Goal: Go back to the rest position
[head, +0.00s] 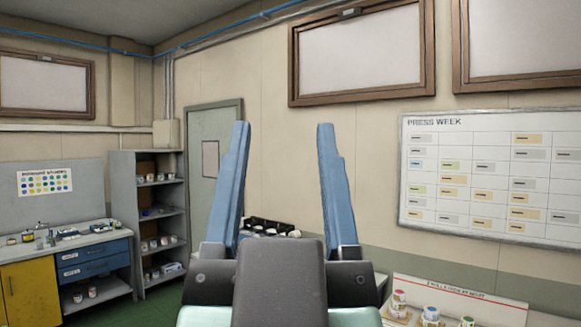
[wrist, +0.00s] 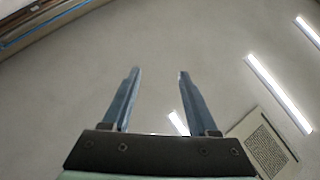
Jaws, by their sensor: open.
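My gripper (head: 283,130) stands upright in the middle of the head view, its two blue fingers pointing up and spread wide apart. Nothing is between the fingers. Behind it are the wall and part of a dark rack. In the wrist view my gripper (wrist: 155,75) is also open and empty, with the pale ceiling beyond it. The gripper touches nothing in either view.
A bench with drawers (head: 97,258) and a grey shelf (head: 147,215) stand at the left. A grey door (head: 212,150) is behind. A box with several colored tins (head: 432,314) is at lower right. A whiteboard (head: 490,175) hangs on the right wall. Space around the fingers looks clear.

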